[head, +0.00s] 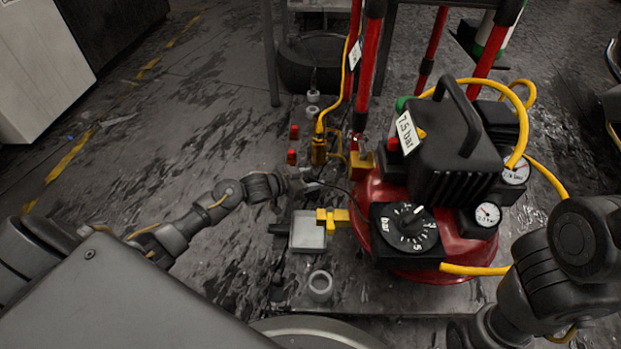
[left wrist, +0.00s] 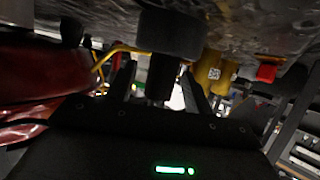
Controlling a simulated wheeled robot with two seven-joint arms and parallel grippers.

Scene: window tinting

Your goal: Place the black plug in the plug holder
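My left gripper (head: 302,182) reaches in from the left, just left of the red compressor (head: 440,225), low over the base plate. A thin black cable (head: 338,190) runs from the compressor to its fingertips. In the left wrist view my left gripper (left wrist: 160,82) has its fingers apart. A dark cylindrical piece, probably the black plug (left wrist: 162,72), shows between them, with gaps on both sides. A thicker dark cylinder (left wrist: 172,32) shows beyond it. A grey ring-shaped holder (head: 320,287) stands near the plate's front edge, apparently empty. My right gripper is out of view.
A yellow plug (head: 319,150) on a yellow cable and red caps (head: 291,157) stand behind my left gripper. A grey box with a yellow fitting (head: 307,232) lies in front of it. Red posts (head: 368,75) rise behind. The floor at left is clear.

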